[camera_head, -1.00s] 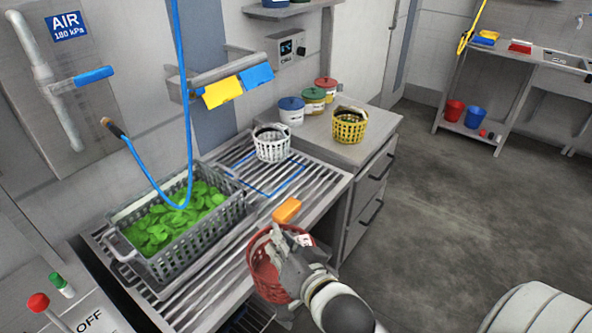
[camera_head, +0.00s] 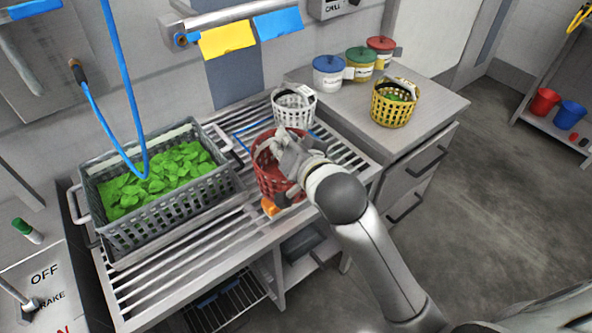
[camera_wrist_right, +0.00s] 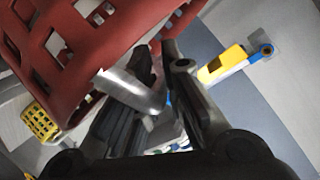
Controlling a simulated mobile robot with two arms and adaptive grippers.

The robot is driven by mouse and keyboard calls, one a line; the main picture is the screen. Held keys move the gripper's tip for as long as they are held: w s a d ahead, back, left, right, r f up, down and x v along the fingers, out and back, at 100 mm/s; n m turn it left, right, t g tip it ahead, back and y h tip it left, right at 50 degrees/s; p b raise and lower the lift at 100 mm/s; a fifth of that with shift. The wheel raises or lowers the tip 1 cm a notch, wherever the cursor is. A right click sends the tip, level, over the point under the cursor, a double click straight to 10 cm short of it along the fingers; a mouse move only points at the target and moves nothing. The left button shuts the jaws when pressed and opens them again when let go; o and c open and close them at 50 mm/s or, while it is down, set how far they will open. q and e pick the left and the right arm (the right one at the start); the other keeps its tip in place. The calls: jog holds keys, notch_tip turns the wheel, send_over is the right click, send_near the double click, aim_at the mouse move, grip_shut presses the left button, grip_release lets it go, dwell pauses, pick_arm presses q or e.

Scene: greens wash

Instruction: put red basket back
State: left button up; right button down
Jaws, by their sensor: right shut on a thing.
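The red basket (camera_head: 268,177) is over the slatted metal rack, in front of the white basket (camera_head: 294,107). My right gripper (camera_head: 290,152) is shut on the red basket at its upper right side. In the right wrist view the red basket (camera_wrist_right: 85,50) fills the upper left, with a grey metal piece between the fingers (camera_wrist_right: 150,95). I cannot tell whether the basket's base touches the rack. An orange block (camera_head: 271,207) shows just below the basket. My left gripper is not in view.
A grey crate of green leaves (camera_head: 108,233) stands left on the rack. A yellow basket (camera_head: 392,107) and several lidded tubs, one blue-lidded (camera_head: 328,72), stand on the cabinet at right. A blue hose (camera_head: 112,135) hangs into the crate.

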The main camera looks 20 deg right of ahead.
jog(key=w+d+f+b, duration=0.1)
jog(key=w+d, duration=0.2)
jog(key=w, duration=0.7)
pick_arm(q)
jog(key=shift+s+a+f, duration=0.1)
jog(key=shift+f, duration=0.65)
pick_arm(e)
jog(key=w+d+f, duration=0.3)
jog(key=w+f, duration=0.1)
jog(key=f, duration=0.5)
jog(key=shift+d+f+n+y, duration=0.15)
jog(key=shift+d+n+y, duration=0.05)
jog(key=shift+n+y, duration=0.2)
jog(key=shift+w, duration=0.1)
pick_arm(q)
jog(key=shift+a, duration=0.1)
pick_arm(e)
jog(key=c, duration=1.5)
grip_release()
jog(key=shift+f, duration=0.15)
jog(key=shift+c, duration=0.2)
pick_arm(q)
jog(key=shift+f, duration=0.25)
pick_arm(e)
jog(key=v, duration=1.2)
